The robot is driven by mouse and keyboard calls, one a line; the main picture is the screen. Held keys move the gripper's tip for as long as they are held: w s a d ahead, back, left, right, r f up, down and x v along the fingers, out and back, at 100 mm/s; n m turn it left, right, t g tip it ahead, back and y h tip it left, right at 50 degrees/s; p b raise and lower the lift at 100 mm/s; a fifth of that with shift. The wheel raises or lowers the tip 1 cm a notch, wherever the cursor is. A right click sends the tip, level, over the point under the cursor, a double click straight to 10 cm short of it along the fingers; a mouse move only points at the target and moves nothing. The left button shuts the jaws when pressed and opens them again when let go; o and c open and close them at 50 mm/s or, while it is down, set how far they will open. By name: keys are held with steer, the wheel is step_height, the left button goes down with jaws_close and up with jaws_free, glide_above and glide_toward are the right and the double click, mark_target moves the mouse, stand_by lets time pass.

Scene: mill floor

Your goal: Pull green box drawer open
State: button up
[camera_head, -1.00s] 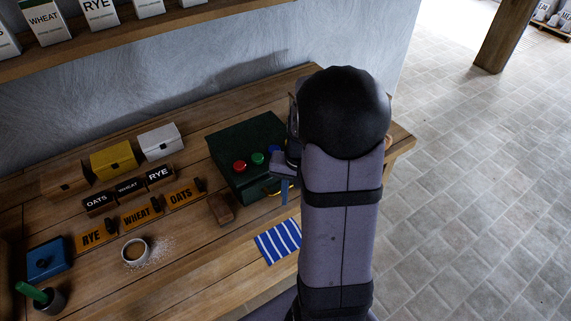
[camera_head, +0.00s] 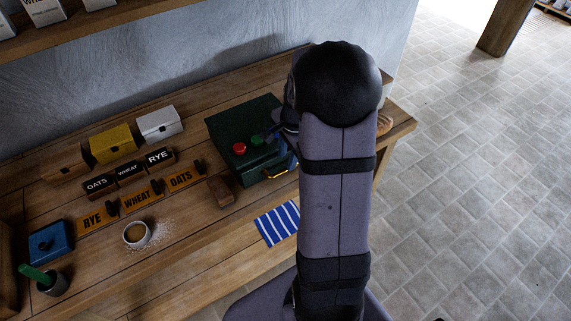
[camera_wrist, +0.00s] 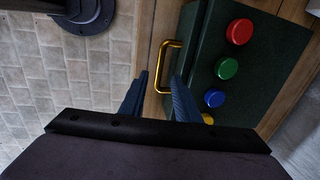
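The dark green box (camera_head: 228,125) stands on the bench, with a brass handle (camera_head: 276,175) on its front. No gap shows around its drawer front. In the wrist view the green box (camera_wrist: 204,40) fills the right side, and its brass handle (camera_wrist: 164,65) appears between my two fingertips. My gripper (camera_wrist: 160,76) is open, with blue fingers apart on either side of the handle in the picture. I cannot tell whether they reach its depth. In the head view my gripper (camera_head: 282,141) is at the box's right front, partly hidden by my arm.
Red (camera_wrist: 239,31), green (camera_wrist: 226,68), blue (camera_wrist: 214,97) and yellow buttons sit on the box top. A wooden block (camera_head: 221,190) and a striped cloth (camera_head: 279,223) lie near the box. Labelled blocks, small chests and a cup (camera_head: 136,234) stand left. The floor at right is clear.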

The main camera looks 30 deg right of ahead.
mark_target(285, 170)
steer(key=shift+w+f+p, duration=0.25)
steer(key=shift+f, duration=1.05)
steer(key=shift+w+f+p, duration=0.2)
steer(key=shift+f+p, duration=0.05)
steer(key=shift+f, duration=1.05)
jaws_close()
